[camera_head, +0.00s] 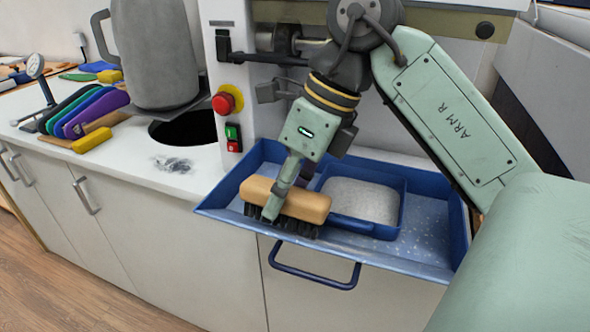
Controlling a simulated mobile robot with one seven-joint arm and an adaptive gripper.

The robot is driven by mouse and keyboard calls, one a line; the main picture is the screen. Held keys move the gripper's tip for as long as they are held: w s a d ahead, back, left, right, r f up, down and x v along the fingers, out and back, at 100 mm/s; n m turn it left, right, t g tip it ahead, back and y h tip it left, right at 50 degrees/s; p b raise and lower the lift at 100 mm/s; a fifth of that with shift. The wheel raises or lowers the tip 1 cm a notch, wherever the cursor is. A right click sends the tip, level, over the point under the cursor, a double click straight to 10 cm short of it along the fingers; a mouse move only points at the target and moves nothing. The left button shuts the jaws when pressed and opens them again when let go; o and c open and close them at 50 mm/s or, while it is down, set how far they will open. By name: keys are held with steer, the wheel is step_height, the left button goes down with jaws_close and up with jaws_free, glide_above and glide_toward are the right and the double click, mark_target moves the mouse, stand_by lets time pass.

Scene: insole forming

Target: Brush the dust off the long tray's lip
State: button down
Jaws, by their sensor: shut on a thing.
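The long blue tray (436,262) sits at the front of the machine in the head view. Pale specks lie on its lip and on its floor at the right. My gripper (277,207) is shut on a brush (301,205) with a tan wooden back and dark bristles. The brush is over the left part of the tray's front lip, bristles down. Whether the bristles touch the lip is hard to tell. The brush hides part of the lip behind it.
A smaller blue pan (398,205) of pale granules stands inside the tray. A blue handle (313,279) sticks out below the lip. Left are a counter with grey dust (172,164), a dark round hole (186,130), coloured insoles (95,112) and a yellow-ended brush (92,139). A red button (223,103) is on the post.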

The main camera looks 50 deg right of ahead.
mark_target(274, 186)
steer(key=shift+w+a, duration=0.25)
steer(key=shift+w, duration=0.4)
step_height(274, 186, up, 8)
steer(key=p, duration=0.5)
steer(key=shift+p, duration=0.4)
steer(key=shift+f, duration=0.1)
